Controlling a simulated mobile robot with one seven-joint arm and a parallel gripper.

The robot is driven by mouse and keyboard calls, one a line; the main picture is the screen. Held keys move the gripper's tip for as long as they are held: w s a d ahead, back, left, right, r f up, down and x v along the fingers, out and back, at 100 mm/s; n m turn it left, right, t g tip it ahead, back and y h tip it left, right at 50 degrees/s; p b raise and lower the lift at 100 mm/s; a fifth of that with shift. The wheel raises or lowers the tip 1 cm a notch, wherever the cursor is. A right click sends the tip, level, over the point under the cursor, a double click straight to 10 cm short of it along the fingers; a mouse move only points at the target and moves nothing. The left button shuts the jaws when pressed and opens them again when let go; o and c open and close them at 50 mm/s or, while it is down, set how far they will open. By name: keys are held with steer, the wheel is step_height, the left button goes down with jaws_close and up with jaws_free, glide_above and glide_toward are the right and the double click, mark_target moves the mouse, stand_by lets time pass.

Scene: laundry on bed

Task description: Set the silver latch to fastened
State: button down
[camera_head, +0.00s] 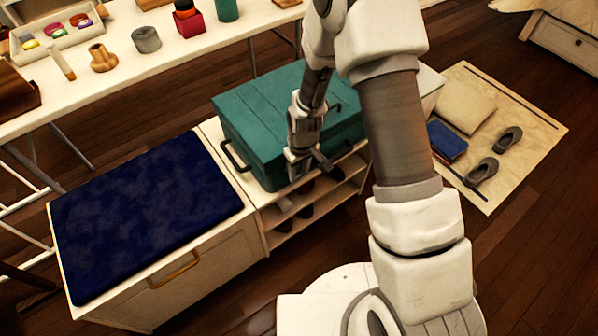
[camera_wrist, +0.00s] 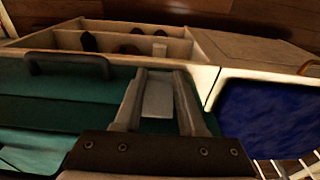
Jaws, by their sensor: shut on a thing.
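A teal chest (camera_head: 262,104) with dark handles stands on a low shelf unit, its lid looking closed. My gripper (camera_head: 304,168) is at the chest's front side and hides the latch area in the head view. In the wrist view, a flat silver-grey piece, seemingly the silver latch (camera_wrist: 158,99), lies between the two fingers of my gripper (camera_wrist: 160,76). The fingers are shut on it against the teal chest (camera_wrist: 60,110). Whether the latch is fastened cannot be told.
The shelf unit (camera_head: 285,236) holds dark shoes below the chest. A bench with a dark blue cushion (camera_head: 145,210) adjoins it at left. A table (camera_head: 185,50) with small objects stands behind. A mat (camera_head: 535,128) with shoes lies at right on the floor.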

steer(key=t+y+b, duration=0.1)
steer(key=b, duration=0.1)
steer(key=f+t+y+b, duration=0.1)
steer(key=b, duration=0.1)
steer(key=shift+w+f+t, duration=0.25)
steer(key=shift+t, duration=0.15)
steer(key=shift+w+a+t+y+b, duration=0.2)
steer(key=shift+t+y+b, duration=0.2)
steer(key=shift+t+b, duration=0.55)
steer(key=shift+a+r+b, duration=0.1)
steer(key=shift+b, duration=0.2)
steer(key=shift+c, duration=2.4)
jaws_free()
steer(key=w+p+v, duration=0.1)
steer(key=p+v, duration=1.3)
steer(key=v, duration=0.2)
steer(key=shift+r, duration=0.3)
